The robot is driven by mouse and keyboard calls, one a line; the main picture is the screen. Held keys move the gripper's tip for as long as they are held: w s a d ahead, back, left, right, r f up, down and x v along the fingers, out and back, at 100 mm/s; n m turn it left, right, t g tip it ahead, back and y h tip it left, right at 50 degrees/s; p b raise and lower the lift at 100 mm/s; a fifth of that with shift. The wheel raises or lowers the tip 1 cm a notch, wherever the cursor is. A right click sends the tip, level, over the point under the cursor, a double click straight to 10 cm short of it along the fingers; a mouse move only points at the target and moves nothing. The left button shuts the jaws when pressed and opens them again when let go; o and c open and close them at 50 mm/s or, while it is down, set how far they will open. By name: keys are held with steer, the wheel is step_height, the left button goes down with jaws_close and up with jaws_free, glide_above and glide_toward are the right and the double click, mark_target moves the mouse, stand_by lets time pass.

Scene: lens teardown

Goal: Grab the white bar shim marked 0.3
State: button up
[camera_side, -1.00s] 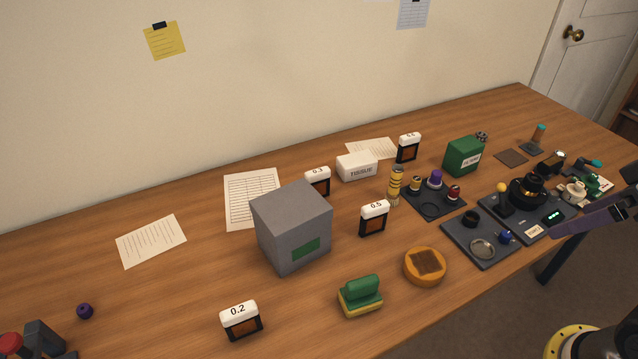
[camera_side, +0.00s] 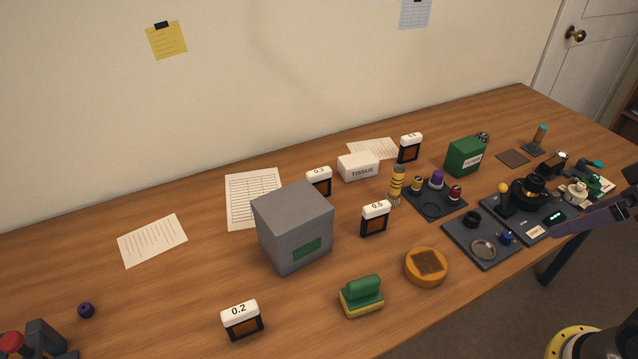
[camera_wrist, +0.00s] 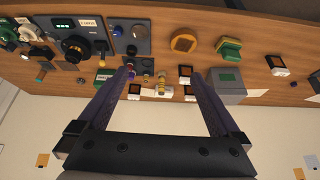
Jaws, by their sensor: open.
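The white bar shim marked 0.3 (camera_side: 318,172) stands upright on the table with a dark frame and brown window below its white top. The grey box in front of it hides its lower left part. In the wrist view the same shim (camera_wrist: 190,92) shows small beside the grey box, its mark unreadable. My gripper (camera_wrist: 163,75) is open and empty, its two purple fingers spread wide, well apart from the shim. In the side view only a purple part of it shows at the right edge, over the dark trays.
The grey box (camera_side: 292,228) stands close to the shim. A tissue box (camera_side: 358,167) is to its right. Similar shims marked 0.2 (camera_side: 241,320) and 0.5 (camera_side: 375,217), and one at the back (camera_side: 410,148), stand apart. A yellow-banded post (camera_side: 397,187) stands near the trays.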

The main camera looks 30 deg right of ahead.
steer(key=w+r+m+t, duration=0.2)
steer(key=w+r, duration=0.9)
steer(key=n+g, duration=0.2)
steer(key=g, duration=0.1)
glide_above(320, 172)
steer(key=s, duration=0.4)
step_height(320, 172, down, 20)
steer(key=x, duration=0.7)
steer(key=shift+s+a+f, duration=0.1)
steer(key=shift+a+f, duration=0.05)
steer(key=shift+x, duration=2.95)
steer(key=shift+s, duration=0.1)
steer(key=c, duration=1.1)
steer(key=shift+c, duration=0.6)
